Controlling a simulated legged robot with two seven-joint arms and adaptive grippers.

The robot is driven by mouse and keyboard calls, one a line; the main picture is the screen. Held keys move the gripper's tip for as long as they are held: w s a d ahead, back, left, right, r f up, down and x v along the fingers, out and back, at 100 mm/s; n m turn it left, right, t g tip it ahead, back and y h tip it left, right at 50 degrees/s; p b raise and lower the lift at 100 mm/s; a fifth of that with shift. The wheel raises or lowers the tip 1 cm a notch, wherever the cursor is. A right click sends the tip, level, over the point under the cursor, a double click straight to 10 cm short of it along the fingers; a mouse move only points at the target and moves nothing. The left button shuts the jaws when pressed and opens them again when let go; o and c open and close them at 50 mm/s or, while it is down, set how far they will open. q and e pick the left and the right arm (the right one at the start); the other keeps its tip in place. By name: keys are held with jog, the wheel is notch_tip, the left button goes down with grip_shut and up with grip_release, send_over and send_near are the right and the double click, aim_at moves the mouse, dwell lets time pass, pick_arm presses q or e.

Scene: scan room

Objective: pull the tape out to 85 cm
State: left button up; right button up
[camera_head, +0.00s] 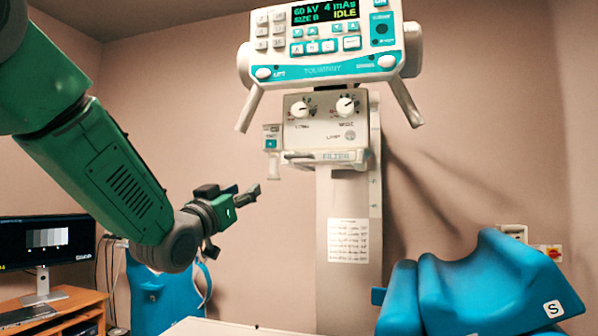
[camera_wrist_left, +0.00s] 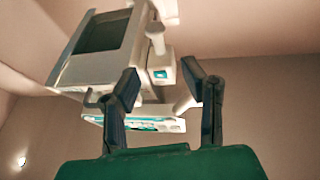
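A small pale box with a teal label (camera_head: 271,142) is on the left side of the X-ray head (camera_head: 327,125); it looks like the tape housing, but its lettering is too small to read. No pulled-out tape strip can be made out. A similar teal-marked part (camera_wrist_left: 160,74) shows beyond the fingers in the left wrist view. My left gripper (camera_head: 247,193) is below and left of the box, apart from it. In the left wrist view its two dark fingers (camera_wrist_left: 168,84) stand wide apart with nothing between them. My right gripper is in neither view.
The control panel (camera_head: 322,71) with two angled handles hangs above the X-ray head, on a pale column (camera_head: 340,285). A white table edge (camera_head: 215,327) is below. Blue cushions (camera_head: 455,290) are at right; a monitor (camera_head: 45,242) on a wooden desk is at left.

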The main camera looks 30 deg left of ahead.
aim_at(274, 164)
pick_arm(q)
jog(key=p+x, duration=0.1)
jog(key=x, duration=0.3)
jog(key=r+p+x, duration=0.1)
jog(key=x, duration=0.3)
jog(key=p+x, duration=0.1)
jog(key=x, duration=0.4)
jog(key=shift+s+d+r, duration=0.1)
jog(key=shift+s+r, duration=0.15)
jog(key=shift+r, duration=0.05)
jog(key=shift+w+d+r, duration=0.25)
jog(key=shift+w+d, duration=0.2)
jog(key=shift+d, duration=0.05)
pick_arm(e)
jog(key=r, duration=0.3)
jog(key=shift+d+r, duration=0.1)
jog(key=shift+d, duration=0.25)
pick_arm(q)
jog(key=shift+a, duration=0.1)
jog(key=shift+a+f, duration=0.1)
jog(key=shift+a, duration=0.2)
grip_shut()
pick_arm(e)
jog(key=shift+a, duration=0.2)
